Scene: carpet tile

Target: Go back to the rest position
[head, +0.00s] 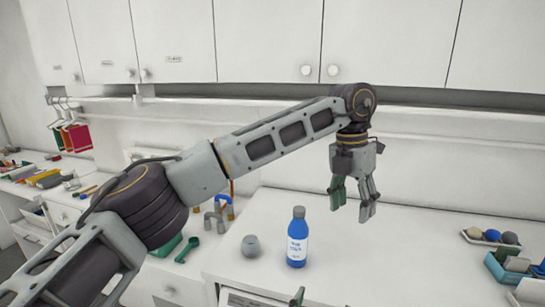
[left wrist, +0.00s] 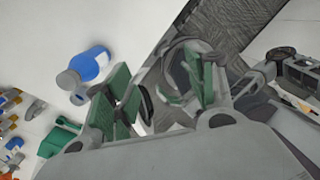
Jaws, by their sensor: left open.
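My left gripper (head: 353,200) hangs pointing down over the white counter, its fingers apart and nothing between them. Its green-padded fingers also show in the left wrist view (left wrist: 160,98). My left arm reaches in from the left of the head view and bends down at the wrist. A blue bottle (head: 297,240) with a white label and grey cap stands upright on the counter, left of and below the gripper in the picture, apart from it. The bottle also shows in the left wrist view (left wrist: 92,66). My right gripper is not seen in the head view.
A small grey round pot (head: 251,246) stands beside the bottle. At the right are a tray of balls (head: 490,238) and a teal bin (head: 512,266). White cupboards (head: 270,40) hang above. A cluttered counter lies at the left. The counter's middle right is clear.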

